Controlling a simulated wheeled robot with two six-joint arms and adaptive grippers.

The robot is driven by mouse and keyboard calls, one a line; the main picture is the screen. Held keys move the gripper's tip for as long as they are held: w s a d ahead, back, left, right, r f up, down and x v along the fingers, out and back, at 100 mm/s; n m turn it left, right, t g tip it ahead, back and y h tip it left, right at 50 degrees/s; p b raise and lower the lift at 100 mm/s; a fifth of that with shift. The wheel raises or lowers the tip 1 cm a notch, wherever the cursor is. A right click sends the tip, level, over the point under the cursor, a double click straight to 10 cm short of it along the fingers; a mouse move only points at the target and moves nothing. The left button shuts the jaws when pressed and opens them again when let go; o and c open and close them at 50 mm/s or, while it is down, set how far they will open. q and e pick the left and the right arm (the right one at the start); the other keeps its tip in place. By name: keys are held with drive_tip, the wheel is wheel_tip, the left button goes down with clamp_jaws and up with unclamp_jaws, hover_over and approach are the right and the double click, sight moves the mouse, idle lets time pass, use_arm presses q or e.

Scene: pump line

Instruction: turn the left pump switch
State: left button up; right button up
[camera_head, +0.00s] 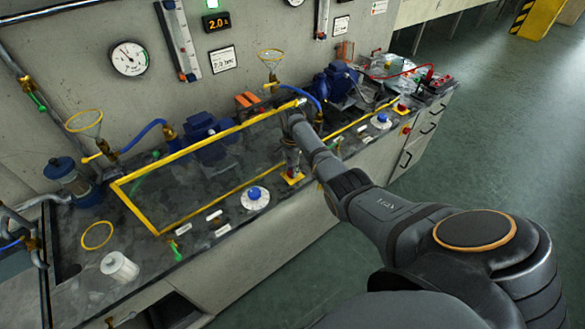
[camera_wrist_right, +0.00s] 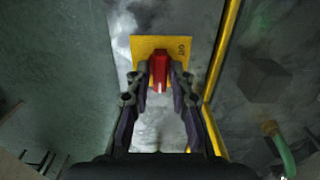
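The left pump switch is a red handle on a yellow plate (camera_head: 293,180) at the bench's front edge. In the right wrist view the red handle (camera_wrist_right: 160,72) points along the view, with small lettering on the plate at its right. My right gripper (camera_head: 292,168) is above the switch, pointing down. In the wrist view the right gripper's fingers (camera_wrist_right: 165,76) are parted, one on each side of the handle. Contact with the handle cannot be made out. My left gripper is not in view.
A second red switch on a yellow plate (camera_head: 401,107) sits farther right. A yellow frame line (camera_head: 150,222) runs around the bench top, near the left switch. A blue knob on a white dial (camera_head: 255,197) is to the left. Blue pumps (camera_head: 205,135) stand behind.

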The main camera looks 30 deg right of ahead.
clamp_jaws()
drive_tip(key=shift+n, duration=0.4)
drive_tip(key=n+p, duration=0.1)
drive_tip(key=n, duration=0.1)
drive_tip(key=shift+r+n+p, duration=0.15)
drive_tip(key=shift+n+p, duration=0.25)
drive_tip(key=n+p, duration=0.1)
drive_tip(key=n, duration=0.3)
drive_tip(key=shift+n, duration=0.3)
drive_tip(key=n, duration=0.4)
drive_tip(key=shift+n+p, duration=0.3)
drive_tip(key=shift+p, duration=0.05)
drive_tip(key=n, duration=0.5)
drive_tip(key=shift+o, duration=2.4)
unclamp_jaws()
